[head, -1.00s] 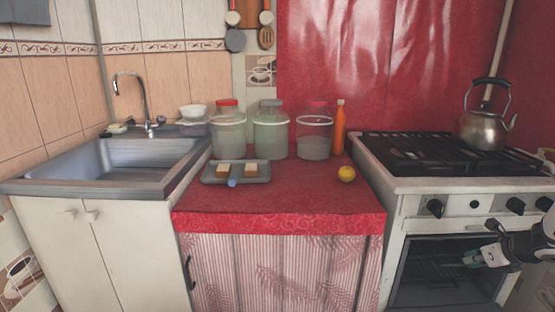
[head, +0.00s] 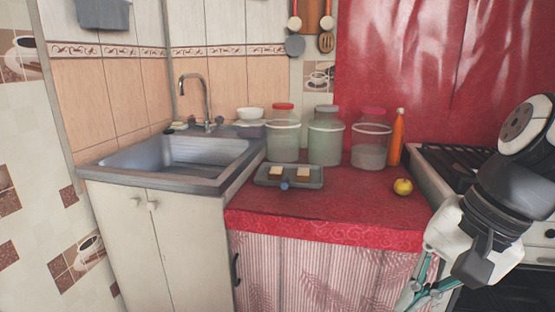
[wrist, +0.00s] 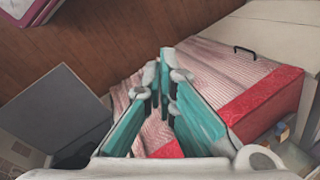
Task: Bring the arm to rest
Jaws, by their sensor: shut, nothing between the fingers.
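My gripper (head: 418,296) is low at the right of the head view, in front of the counter's striped curtain and beside the stove. Its teal fingers point downward and part of them is cut off by the bottom edge. In the wrist view the fingers of my gripper (wrist: 160,78) come together at their tips, with nothing held between them. Part of my arm shows above it and hides some of the stove.
The red counter (head: 340,211) bears a grey tray (head: 303,184) with small blocks, several jars, an orange bottle (head: 397,138) and a yellow fruit (head: 403,186). A sink (head: 185,155) is at the left. The stove (head: 452,165) is at the right, partly hidden.

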